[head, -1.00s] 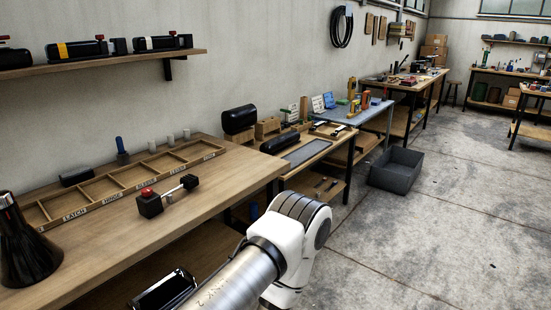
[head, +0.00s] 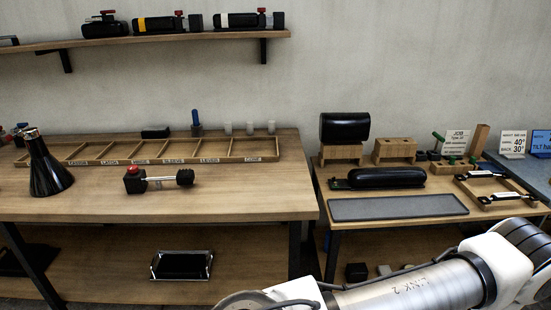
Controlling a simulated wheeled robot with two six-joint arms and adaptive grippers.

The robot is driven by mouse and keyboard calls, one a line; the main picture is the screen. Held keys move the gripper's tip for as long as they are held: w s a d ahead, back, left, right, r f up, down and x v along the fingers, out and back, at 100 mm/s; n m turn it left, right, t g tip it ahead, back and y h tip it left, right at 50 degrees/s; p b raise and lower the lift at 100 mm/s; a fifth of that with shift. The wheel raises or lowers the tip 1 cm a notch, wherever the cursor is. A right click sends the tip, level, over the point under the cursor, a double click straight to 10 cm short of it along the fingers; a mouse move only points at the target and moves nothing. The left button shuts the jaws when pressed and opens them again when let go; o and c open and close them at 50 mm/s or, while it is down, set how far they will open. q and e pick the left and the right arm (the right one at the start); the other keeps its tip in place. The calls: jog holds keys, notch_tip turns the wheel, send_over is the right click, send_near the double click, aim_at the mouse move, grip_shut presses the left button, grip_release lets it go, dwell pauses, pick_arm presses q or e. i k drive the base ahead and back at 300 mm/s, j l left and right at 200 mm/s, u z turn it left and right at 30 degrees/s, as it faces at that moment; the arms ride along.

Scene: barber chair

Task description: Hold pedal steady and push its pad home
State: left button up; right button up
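What may be the pedal is a small part with a black block, a red knob and a metal bar (head: 160,180). It lies on the left bench in front of the compartment tray. A dark ribbed end piece (head: 185,177) sits at the bar's right end and may be the pad; I cannot tell how far it is seated. Neither gripper is in view. One of my arms crosses the bottom right, its gripper end outside the picture. Nothing touches the part.
The wooden compartment tray (head: 175,160) with labels runs along the left bench (head: 255,205). A dark cone-shaped thing (head: 47,168) stands at left. The right bench holds a grey mat (head: 397,207), a black cushion (head: 387,177) and wooden blocks. The left bench's front right is clear.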

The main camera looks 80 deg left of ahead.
aim_at(185, 177)
jog(key=i+l+u, duration=0.1)
jog(key=u, duration=3.05)
jog(key=i, duration=0.1)
